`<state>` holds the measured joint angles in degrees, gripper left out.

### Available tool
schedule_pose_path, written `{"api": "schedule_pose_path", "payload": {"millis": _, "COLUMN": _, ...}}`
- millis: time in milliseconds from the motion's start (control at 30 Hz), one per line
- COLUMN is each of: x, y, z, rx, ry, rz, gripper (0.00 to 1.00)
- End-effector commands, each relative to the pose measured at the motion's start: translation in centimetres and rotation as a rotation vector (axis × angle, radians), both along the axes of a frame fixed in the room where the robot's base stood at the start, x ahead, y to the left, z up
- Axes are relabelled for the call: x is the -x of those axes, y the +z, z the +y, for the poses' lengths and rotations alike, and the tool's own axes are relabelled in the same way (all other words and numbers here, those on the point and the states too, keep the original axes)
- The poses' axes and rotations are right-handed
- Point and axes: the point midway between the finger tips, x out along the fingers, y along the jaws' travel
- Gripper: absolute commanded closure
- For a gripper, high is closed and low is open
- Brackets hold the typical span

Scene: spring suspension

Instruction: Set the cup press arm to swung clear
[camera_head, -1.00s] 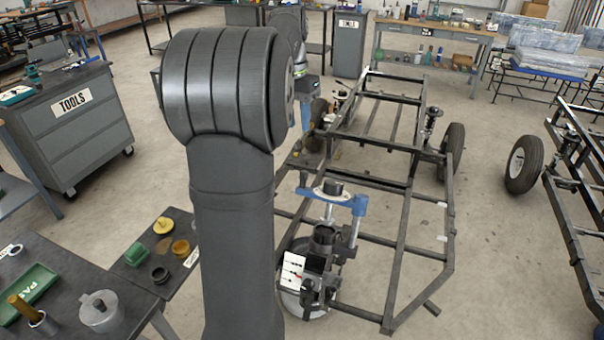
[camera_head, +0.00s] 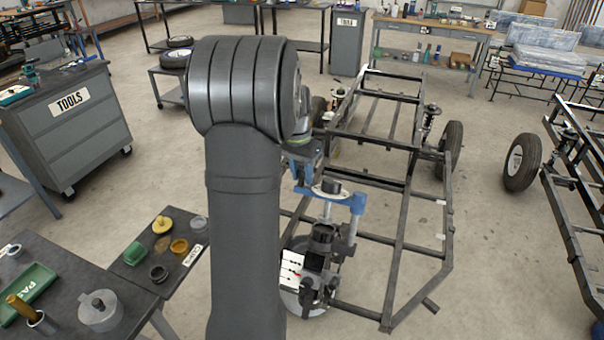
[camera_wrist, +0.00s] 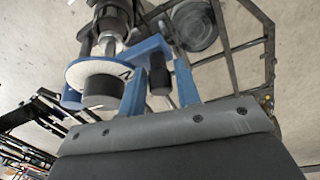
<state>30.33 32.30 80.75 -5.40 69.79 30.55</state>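The cup press arm (camera_head: 345,197) is a blue bar with a pale disc and black knob (camera_head: 330,186), above the upright strut on the near side of the frame. Its right end meets a grey column (camera_head: 352,228). In the wrist view the arm (camera_wrist: 150,47) and disc (camera_wrist: 84,72) show close up. A dark upright handle (camera_wrist: 159,76) stands between the two blue fingers of my gripper (camera_wrist: 161,90). Gaps seem to show beside the handle, so the gripper looks open around it. In the head view my gripper (camera_head: 303,174) is at the arm's left end, partly hidden by my arm.
The black chassis frame (camera_head: 398,240) extends behind and right of the press. A dark table with small cups (camera_head: 140,272) and a parts table (camera_head: 75,262) stand at left. The tools cabinet (camera_head: 75,130) is farther back.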

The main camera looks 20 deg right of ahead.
Motion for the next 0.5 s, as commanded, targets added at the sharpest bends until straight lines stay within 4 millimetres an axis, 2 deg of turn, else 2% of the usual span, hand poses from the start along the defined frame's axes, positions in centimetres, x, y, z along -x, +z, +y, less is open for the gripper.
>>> {"api": "schedule_pose_path", "payload": {"millis": 300, "x": 0.03, "y": -0.22, "z": -0.02, "rx": 0.0, "ry": 0.0, "rz": 0.0, "gripper": 0.72}}
{"api": "schedule_pose_path", "payload": {"millis": 433, "x": 0.03, "y": -0.21, "z": -0.02, "rx": 0.0, "ry": 0.0, "rz": 0.0, "gripper": 0.97}}
{"api": "schedule_pose_path", "payload": {"millis": 500, "x": 0.02, "y": -0.2, "z": -0.01, "rx": 0.0, "ry": 0.0, "rz": 0.0, "gripper": 1.0}}
